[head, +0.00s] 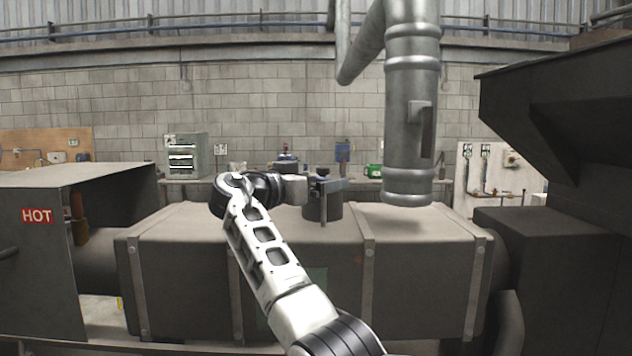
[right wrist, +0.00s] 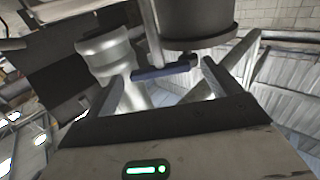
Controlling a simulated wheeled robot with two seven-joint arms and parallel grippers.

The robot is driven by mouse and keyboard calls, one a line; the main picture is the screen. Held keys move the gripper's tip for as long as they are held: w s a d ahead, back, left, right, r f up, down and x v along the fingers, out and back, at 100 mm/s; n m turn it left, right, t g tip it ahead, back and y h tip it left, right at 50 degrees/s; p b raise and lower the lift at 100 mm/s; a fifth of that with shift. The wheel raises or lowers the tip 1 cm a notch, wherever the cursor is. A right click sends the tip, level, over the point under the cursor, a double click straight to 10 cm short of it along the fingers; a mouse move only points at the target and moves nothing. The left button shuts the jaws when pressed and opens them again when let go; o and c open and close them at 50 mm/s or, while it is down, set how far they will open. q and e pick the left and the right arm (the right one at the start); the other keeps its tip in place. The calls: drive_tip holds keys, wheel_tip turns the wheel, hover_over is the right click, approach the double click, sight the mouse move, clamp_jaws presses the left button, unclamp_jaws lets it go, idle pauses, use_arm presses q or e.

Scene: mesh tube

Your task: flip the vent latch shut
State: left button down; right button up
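The vent is a short dark cylinder (head: 322,207) standing on top of the long grey duct. It also shows at the top of the right wrist view (right wrist: 200,22). A blue bar (right wrist: 165,72), which looks like the latch handle, hangs on a thin metal rod beside the vent. My right gripper (head: 326,184) is at the vent's upper part, where it partly hides the latch. In the right wrist view its two fingers (right wrist: 165,82) are apart, with the blue bar between or just beyond their tips. I cannot tell whether they touch it. My left gripper is out of view.
The grey boxy duct (head: 200,270) runs across the front. A large silver pipe (head: 410,130) hangs right of the vent. A dark hopper (head: 570,120) overhangs at right, and a housing marked HOT (head: 37,215) stands at left. A workbench lies behind.

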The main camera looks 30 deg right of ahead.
drive_tip(key=shift+s+a+f+b, duration=0.1)
drive_tip(key=shift+a+b, duration=0.2)
drive_tip(key=shift+a, duration=0.25)
use_arm(q)
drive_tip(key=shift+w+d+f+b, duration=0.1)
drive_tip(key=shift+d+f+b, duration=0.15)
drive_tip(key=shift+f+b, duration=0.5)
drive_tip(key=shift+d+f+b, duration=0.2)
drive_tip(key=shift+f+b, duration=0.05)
drive_tip(key=shift+b, duration=0.85)
use_arm(e)
drive_tip(key=v, duration=1.4)
drive_tip(key=shift+a, duration=0.35)
drive_tip(key=shift+s, duration=0.15)
